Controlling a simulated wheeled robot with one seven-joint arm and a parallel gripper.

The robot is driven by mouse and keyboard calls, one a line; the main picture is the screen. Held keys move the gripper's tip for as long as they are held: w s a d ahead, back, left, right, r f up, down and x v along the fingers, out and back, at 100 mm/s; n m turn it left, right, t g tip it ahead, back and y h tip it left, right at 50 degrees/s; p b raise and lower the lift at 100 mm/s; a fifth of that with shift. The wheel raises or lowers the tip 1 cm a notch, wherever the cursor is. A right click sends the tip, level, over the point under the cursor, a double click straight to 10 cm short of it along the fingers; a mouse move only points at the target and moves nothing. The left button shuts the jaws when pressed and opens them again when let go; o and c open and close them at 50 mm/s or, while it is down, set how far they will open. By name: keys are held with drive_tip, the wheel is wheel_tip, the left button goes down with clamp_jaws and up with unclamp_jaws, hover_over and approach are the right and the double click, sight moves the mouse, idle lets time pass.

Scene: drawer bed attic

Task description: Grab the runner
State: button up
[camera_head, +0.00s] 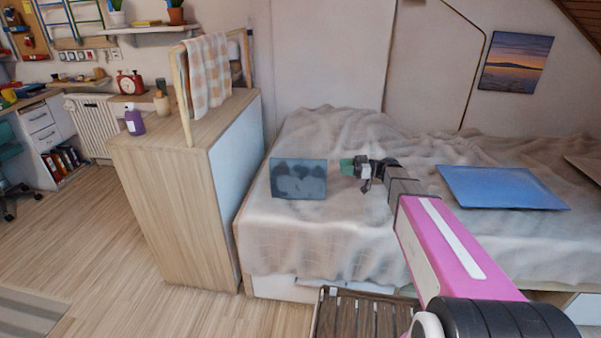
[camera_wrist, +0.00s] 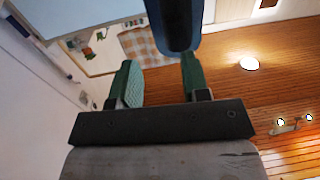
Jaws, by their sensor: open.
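A beige and white checked cloth (camera_head: 208,72), the only runner-like cloth I see, hangs over a wooden rack on top of the cabinet. It also shows in the wrist view (camera_wrist: 144,46), far beyond the fingers. My gripper (camera_head: 347,167) is low over the bed, well to the right of the cloth and apart from it. In the wrist view my gripper (camera_wrist: 157,66) has its two green fingers spread. A dark blue rounded shape (camera_wrist: 178,22) fills the top there, close to the right finger; I cannot tell whether they touch.
A grey-blue panel (camera_head: 298,180) is just left of my gripper at the bed (camera_head: 300,225). A blue flat piece (camera_head: 500,187) lies to the right. The wooden cabinet (camera_head: 165,190) stands left of the bed.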

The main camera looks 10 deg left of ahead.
drive_tip(key=a, duration=0.7)
drive_tip(key=s+a, duration=0.1)
drive_tip(key=a, duration=0.2)
drive_tip(key=shift+s+a, duration=0.1)
drive_tip(key=shift+a, duration=0.25)
clamp_jaws()
